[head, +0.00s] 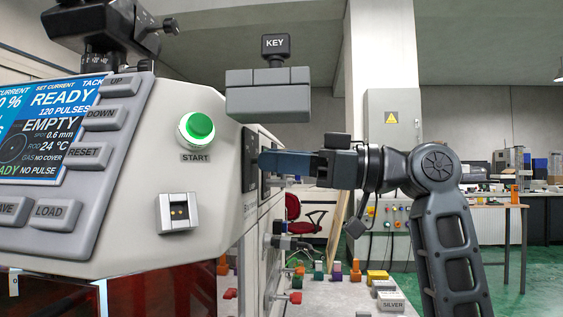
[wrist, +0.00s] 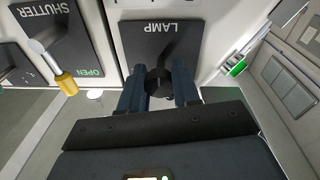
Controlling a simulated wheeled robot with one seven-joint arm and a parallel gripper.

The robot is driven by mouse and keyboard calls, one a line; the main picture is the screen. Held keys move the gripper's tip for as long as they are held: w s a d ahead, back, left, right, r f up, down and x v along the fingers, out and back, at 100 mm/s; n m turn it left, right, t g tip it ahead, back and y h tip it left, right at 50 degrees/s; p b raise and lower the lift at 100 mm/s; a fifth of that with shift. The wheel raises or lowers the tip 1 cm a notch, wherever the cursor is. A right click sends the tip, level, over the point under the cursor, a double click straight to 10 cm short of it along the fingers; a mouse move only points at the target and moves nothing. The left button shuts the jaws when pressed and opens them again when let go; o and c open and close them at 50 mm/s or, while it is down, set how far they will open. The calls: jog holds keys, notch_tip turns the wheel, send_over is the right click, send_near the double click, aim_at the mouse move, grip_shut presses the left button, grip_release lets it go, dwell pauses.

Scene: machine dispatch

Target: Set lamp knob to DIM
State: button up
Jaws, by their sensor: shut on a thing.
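The lamp knob (wrist: 158,84) is a dark knob at the lower edge of the black LAMP plate (wrist: 160,27), upside down in the wrist view. My gripper (wrist: 158,72) has one blue-tipped finger on each side of the knob and is shut on it. In the head view my gripper (head: 264,161) reaches left to a dark plate (head: 249,160) on the machine's side face; the knob is hidden there. No DIM mark can be read, and the knob's setting cannot be told.
The SHUTTER plate (wrist: 42,38), with a yellow-tipped lever (wrist: 66,83) near its OPEN label, is beside the LAMP plate. A grey box with a KEY knob (head: 275,46) shows above my gripper in the head view. The green START button (head: 197,126) is left of it.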

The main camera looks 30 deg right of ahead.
jog(key=o, duration=1)
jog(key=shift+o, duration=0.2)
jog(key=shift+d, duration=0.1)
jog(key=v, duration=0.7)
jog(key=shift+s+d, duration=0.2)
jog(key=shift+d, duration=0.05)
